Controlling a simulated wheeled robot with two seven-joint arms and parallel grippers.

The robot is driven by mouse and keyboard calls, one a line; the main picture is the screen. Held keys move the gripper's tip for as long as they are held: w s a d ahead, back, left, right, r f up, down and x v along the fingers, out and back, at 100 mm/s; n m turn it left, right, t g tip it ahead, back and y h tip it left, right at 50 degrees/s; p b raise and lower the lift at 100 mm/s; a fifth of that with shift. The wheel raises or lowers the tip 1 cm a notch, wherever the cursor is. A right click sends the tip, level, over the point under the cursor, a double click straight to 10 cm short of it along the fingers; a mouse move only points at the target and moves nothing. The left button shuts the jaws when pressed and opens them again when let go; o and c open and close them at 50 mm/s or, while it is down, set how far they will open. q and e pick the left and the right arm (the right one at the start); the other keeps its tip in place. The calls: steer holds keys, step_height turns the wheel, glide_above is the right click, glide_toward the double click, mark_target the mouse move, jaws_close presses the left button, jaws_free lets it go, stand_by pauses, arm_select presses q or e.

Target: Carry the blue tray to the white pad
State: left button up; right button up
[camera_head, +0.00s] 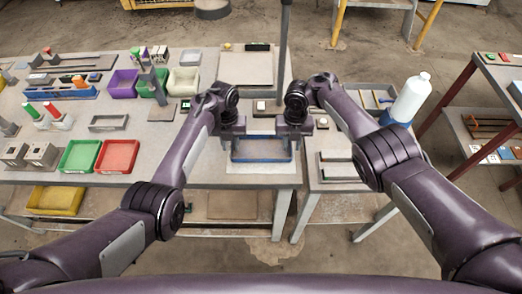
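The blue tray (262,156) is in the head view near the front edge of the grey table, level and apparently empty. The white pad (262,169) shows in front of and around the tray's lower edge; the tray is over it, and I cannot tell whether it touches. My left gripper (236,135) is at the tray's left end and my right gripper (292,135) is at its right end. Both point down toward the tray's end walls. The fingertips are small and partly hidden, so their grip on the walls is not clear.
A green bin (80,156) and a red bin (117,156) stand on the table to the left. A white bottle (411,98) stands to the right, beyond my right forearm. A grey post (284,50) rises behind the grippers. A pale board (246,68) lies at the back.

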steer(key=shift+r, duration=0.2)
steer(key=r, duration=0.4)
steer(key=w+r, duration=0.1)
steer(key=r, duration=0.2)
arm_select(q)
step_height(320, 180, up, 12)
steer(key=w, duration=0.1)
steer(key=shift+w, duration=0.25)
steer(key=shift+f, duration=0.1)
